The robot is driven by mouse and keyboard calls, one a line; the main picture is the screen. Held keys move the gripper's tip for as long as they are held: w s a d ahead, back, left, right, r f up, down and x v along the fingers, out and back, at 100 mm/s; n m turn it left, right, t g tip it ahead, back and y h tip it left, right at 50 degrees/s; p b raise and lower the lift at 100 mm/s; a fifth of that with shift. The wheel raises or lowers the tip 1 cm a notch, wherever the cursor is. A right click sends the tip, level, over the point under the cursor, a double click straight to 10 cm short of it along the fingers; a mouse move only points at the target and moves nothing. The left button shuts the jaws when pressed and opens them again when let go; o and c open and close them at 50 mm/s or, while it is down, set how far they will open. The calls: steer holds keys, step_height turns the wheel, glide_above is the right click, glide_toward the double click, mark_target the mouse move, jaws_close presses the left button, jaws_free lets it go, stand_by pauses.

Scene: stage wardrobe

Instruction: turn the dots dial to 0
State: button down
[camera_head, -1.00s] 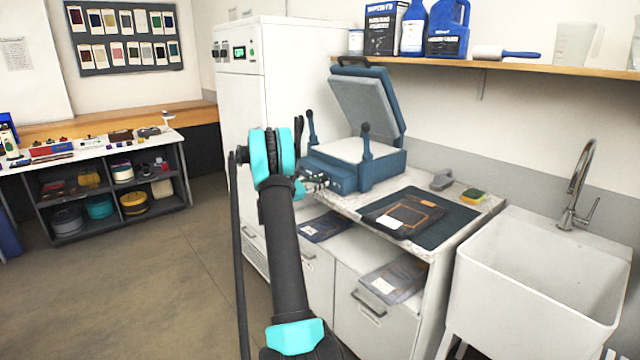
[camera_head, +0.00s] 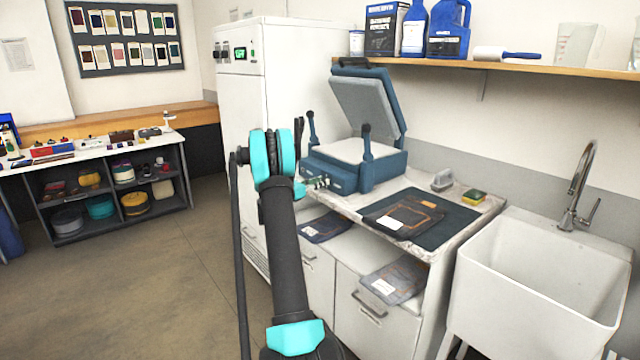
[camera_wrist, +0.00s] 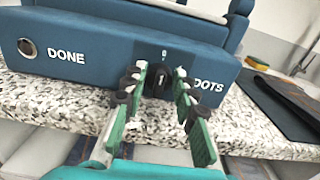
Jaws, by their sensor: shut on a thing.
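The dots dial (camera_wrist: 157,82) is a dark knob on the front of a blue press (camera_head: 385,172). The word DOTS is printed to its right in the wrist view. A pale numeral that looks like 1 shows on the dial, and a small pale mark, too small to read surely, sits above it. My gripper (camera_wrist: 160,72) has its dark-tipped, green-padded fingers on either side of the dial, shut on it. The fingers hide parts of the dial's sides.
A round metal button (camera_wrist: 27,48) marked DONE is at the left of the panel. The press lid is raised. A speckled counter (camera_wrist: 240,120) lies below the panel, with a dark mat (camera_head: 450,228) and folded denim (camera_head: 405,216) at right. A sink (camera_head: 540,270) stands further right.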

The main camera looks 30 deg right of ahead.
steer(key=shift+f, duration=0.1)
steer(key=c, duration=1.2)
jaws_free()
steer(key=shift+a, duration=0.15)
steer(key=a, duration=1.1)
steer(key=shift+s+a, duration=0.4)
steer(key=shift+s, duration=0.05)
